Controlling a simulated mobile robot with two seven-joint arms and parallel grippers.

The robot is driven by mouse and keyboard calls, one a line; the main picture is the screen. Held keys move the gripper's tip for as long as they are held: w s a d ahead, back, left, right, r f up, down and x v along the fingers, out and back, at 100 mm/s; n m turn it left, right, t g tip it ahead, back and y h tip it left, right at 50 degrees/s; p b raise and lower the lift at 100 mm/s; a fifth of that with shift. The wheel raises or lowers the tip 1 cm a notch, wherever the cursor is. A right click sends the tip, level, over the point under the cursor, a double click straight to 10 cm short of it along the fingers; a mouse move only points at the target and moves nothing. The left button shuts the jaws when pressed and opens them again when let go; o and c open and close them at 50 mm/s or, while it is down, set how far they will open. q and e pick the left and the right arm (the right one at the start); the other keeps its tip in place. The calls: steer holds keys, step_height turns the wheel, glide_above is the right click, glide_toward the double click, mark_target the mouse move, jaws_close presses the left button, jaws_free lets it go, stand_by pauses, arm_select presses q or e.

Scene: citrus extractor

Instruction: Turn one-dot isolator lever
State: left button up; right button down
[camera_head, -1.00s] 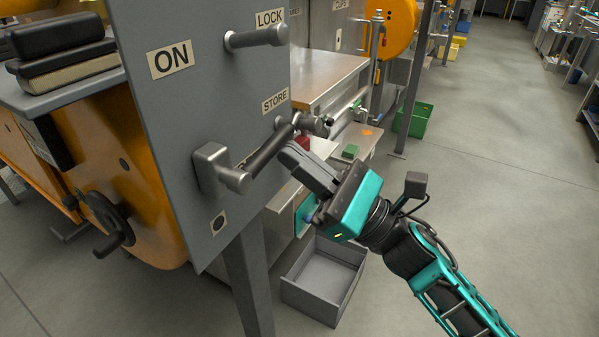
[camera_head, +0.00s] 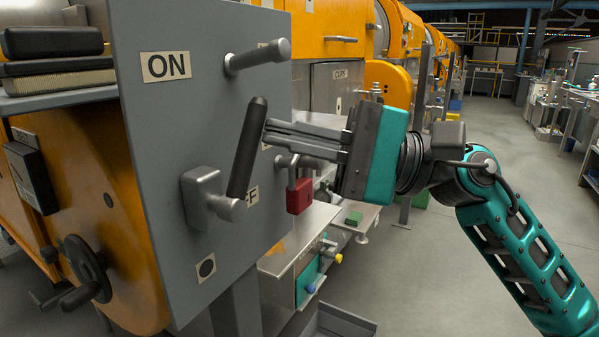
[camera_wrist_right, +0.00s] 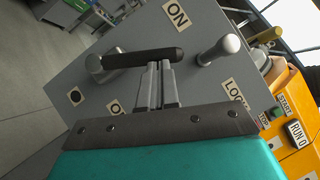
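The isolator lever (camera_head: 247,150) has a dark grip on a grey hub and stands on a grey panel (camera_head: 150,120). A one-dot plate (camera_head: 206,267) is below its hub. The grip points up, leaning slightly right, between the ON label (camera_head: 166,66) and the partly hidden OFF label (camera_head: 252,195). My right gripper (camera_head: 268,132) comes from the right with its fingers close together. Their tips meet the grip's right side near its upper part. In the right wrist view, the grip (camera_wrist_right: 143,58) runs across the fingertips, not visibly between them. My left gripper is out of view.
A grey peg (camera_head: 258,57) juts from the panel above the lever. A red padlock (camera_head: 299,196) hangs just below my right fingers. A handwheel (camera_head: 85,270) is at lower left. Open floor lies to the right.

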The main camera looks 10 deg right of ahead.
arm_select(q)
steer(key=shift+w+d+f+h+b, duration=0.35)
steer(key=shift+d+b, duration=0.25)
steer(key=shift+b, duration=0.6)
arm_select(e)
steer(key=shift+s+a+r+n+g+h, duration=0.2)
steer(key=shift+s+a+r+n+h, duration=0.2)
steer(key=shift+n, duration=0.4)
steer(key=shift+s+a+r+n+g+h, duration=0.3)
steer(key=shift+s+n+h, duration=0.2)
steer(key=shift+n, duration=0.3)
steer(key=shift+s+a+r+n+g+h, duration=0.1)
steer(key=shift+s+a+r+n+h, duration=0.15)
steer(key=shift+s+r+n+h, duration=0.4)
steer(key=shift+w+f, duration=0.25)
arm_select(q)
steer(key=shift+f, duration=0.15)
